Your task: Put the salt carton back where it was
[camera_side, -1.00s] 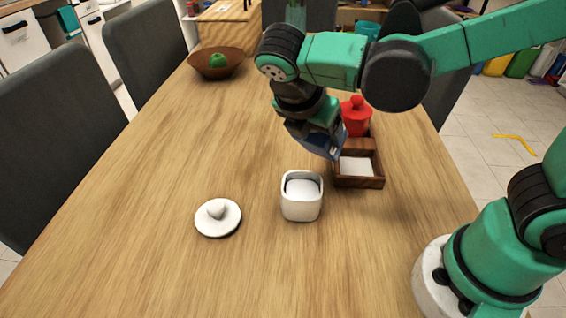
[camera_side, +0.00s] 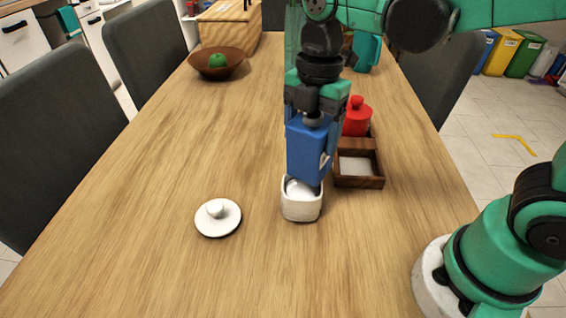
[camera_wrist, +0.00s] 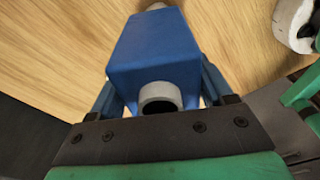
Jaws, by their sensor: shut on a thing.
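The jar is uncovered, with white contents showing. In the wrist view the carton (camera_wrist: 155,50) shows a pale round spout on its near end. The wooden caddy (camera_side: 362,184) stands right of the jar, its front compartment showing a white floor and nothing in it.
A red lidded pot (camera_side: 356,120) stands at the back of the caddy. The white lid (camera_side: 218,218) lies on the table left of the jar. A brown bowl (camera_side: 216,64) with a green fruit is far back. The left table area is clear.

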